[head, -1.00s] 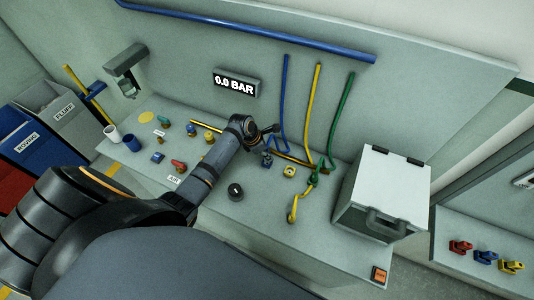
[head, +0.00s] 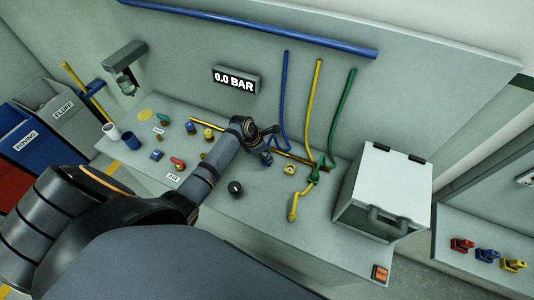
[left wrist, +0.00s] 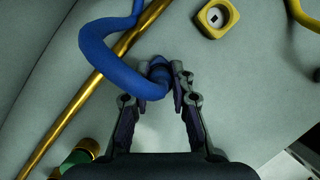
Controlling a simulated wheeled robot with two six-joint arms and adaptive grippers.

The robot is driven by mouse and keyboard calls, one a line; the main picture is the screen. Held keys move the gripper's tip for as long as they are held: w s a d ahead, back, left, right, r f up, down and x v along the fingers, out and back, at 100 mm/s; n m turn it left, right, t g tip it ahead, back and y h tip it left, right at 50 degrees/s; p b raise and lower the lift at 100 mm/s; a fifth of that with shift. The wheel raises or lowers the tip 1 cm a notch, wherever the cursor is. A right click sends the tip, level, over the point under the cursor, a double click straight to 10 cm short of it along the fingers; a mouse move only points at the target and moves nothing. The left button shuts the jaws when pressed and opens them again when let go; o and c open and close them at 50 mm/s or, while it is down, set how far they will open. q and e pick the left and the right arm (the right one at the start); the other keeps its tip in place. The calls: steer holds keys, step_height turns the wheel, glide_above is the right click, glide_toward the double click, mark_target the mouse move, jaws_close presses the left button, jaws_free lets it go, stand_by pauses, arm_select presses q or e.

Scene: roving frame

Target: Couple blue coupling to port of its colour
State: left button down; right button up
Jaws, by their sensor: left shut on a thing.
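In the head view the coupling (head: 267,158) shows small beside the gripper, and the blue hose (head: 285,95) runs up the wall panel. A blue squarish piece (head: 157,155) sits further left on the bench; I cannot tell whether it is the blue port. My right gripper is not in view.
A brass rod (left wrist: 62,119) passes beside the gripper. A yellow square block (left wrist: 212,18) lies near it, and a green-and-brass fitting (left wrist: 80,157) shows lower left. A black knob (head: 235,188) stands in front.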

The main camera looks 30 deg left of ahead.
arm_select(q)
steer(key=shift+f, duration=0.4)
steer(key=c, duration=1.1)
jaws_free()
